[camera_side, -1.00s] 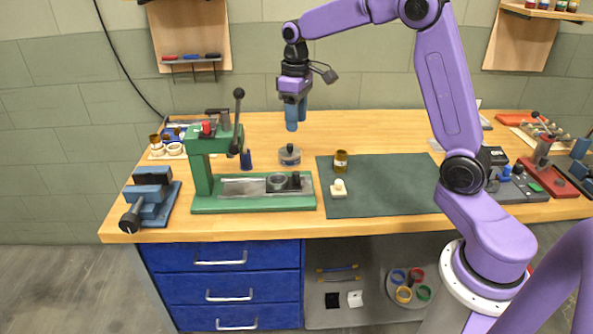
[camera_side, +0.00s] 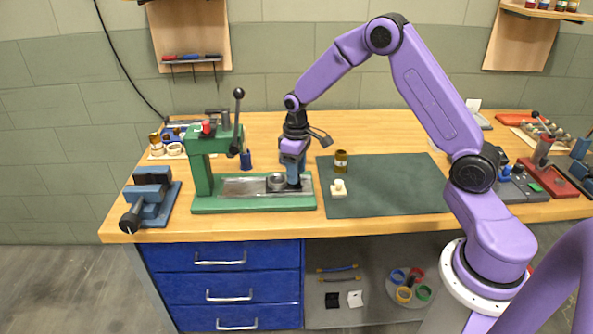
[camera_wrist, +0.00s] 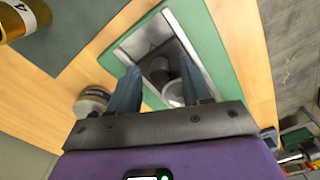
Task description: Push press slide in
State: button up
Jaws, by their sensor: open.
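The green press (camera_side: 203,165) stands at the left of the bench, its black-knobbed lever (camera_side: 238,120) upright. Its metal slide (camera_side: 243,187) lies along the green base, with a round cup (camera_side: 277,182) near the right end. My gripper (camera_side: 293,182) is low over the right end of the slide, just right of the cup, where it hides the slide's dark knob in the side view. In the wrist view, the open fingers (camera_wrist: 160,88) point down at the slide (camera_wrist: 150,42), one on each side of a dark shape. Contact cannot be told.
A grey round part (camera_wrist: 92,101) sits on the bench close to one finger. A brass jar (camera_side: 341,161) and a cream part (camera_side: 338,188) are on the dark green mat (camera_side: 395,185). A blue vise (camera_side: 152,197) stands left of the press.

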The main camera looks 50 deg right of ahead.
aim_at(267, 184)
jog(key=shift+f, duration=0.25)
grip_shut()
jog(key=w+a, duration=0.5)
jog(key=w, duration=0.1)
jog(key=shift+a, duration=0.4)
grip_release()
notch_tip(267, 184, up, 18)
jog(key=shift+f, duration=0.25)
